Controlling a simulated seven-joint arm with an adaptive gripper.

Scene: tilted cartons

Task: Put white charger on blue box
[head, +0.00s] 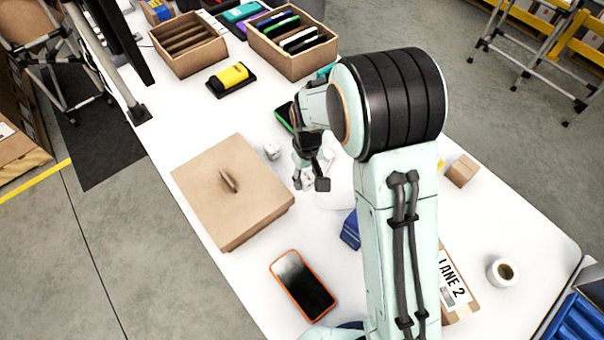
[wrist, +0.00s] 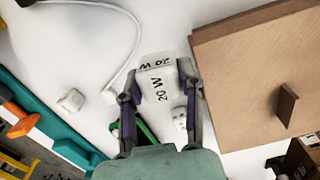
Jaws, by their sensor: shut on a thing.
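The white charger (wrist: 158,88), a small block marked "20 W", sits between the fingers of my gripper (wrist: 160,72) in the wrist view. My gripper is shut on it. In the head view my gripper (head: 312,183) is over the middle of the white table, to the right of the brown carton, and its fingers partly hide the charger. The blue box (head: 350,231) is below my gripper in the head view, with its right part hidden behind my arm. It does not show clearly in the wrist view.
A brown lidded carton (head: 230,192) stands left of my gripper. An orange-edged phone (head: 303,286) lies in front. Another small white block (head: 271,150) lies nearby. Two divided cartons (head: 188,43) stand at the back. A tape roll (head: 502,271) is at right.

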